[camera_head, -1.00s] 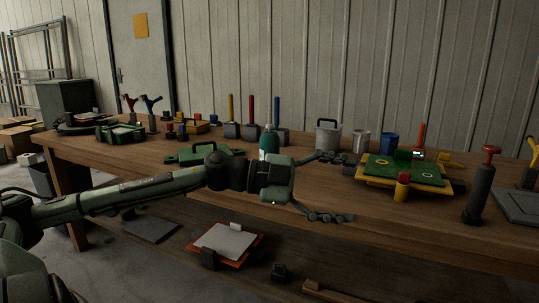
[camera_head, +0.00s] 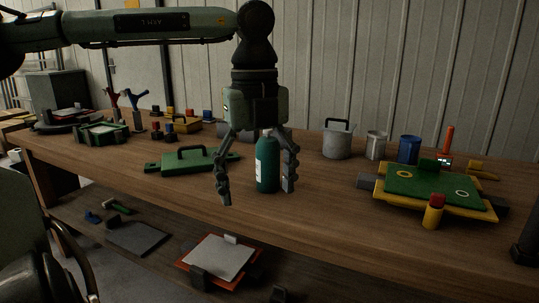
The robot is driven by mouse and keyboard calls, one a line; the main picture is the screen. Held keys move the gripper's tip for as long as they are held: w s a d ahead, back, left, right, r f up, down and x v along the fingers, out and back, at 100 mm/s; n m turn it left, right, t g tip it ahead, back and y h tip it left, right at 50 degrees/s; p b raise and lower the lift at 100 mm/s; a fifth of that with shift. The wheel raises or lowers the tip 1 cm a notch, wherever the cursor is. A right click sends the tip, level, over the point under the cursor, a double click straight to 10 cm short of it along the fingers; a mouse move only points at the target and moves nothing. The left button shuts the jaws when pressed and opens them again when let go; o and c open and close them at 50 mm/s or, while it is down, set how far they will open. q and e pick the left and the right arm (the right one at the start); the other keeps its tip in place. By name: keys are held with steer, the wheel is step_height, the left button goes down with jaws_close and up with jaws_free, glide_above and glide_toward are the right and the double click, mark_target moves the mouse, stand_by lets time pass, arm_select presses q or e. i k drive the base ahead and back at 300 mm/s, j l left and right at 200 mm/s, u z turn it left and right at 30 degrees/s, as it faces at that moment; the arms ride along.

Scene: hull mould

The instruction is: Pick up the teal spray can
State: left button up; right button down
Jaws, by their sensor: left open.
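The teal spray can (camera_head: 266,165) stands upright on the wooden bench, with a pale label on its side. My left gripper (camera_head: 256,190) points down over it from above. Its fingers are spread, one to the left of the can with a clear gap and one close along the can's right side. I cannot tell whether the right finger touches it. The can's top is partly hidden by the gripper. My right gripper is not in view.
A green handled tool (camera_head: 190,161) lies left of the gripper. A grey pot (camera_head: 337,143), a metal cup (camera_head: 376,144) and a blue cup (camera_head: 409,149) stand to the right. A yellow and green fixture (camera_head: 436,188) lies further right. The bench (camera_head: 320,215) in front is clear.

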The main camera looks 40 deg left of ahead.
mark_target(267, 149)
steer(key=i+j, duration=0.7)
steer(key=j, duration=0.15)
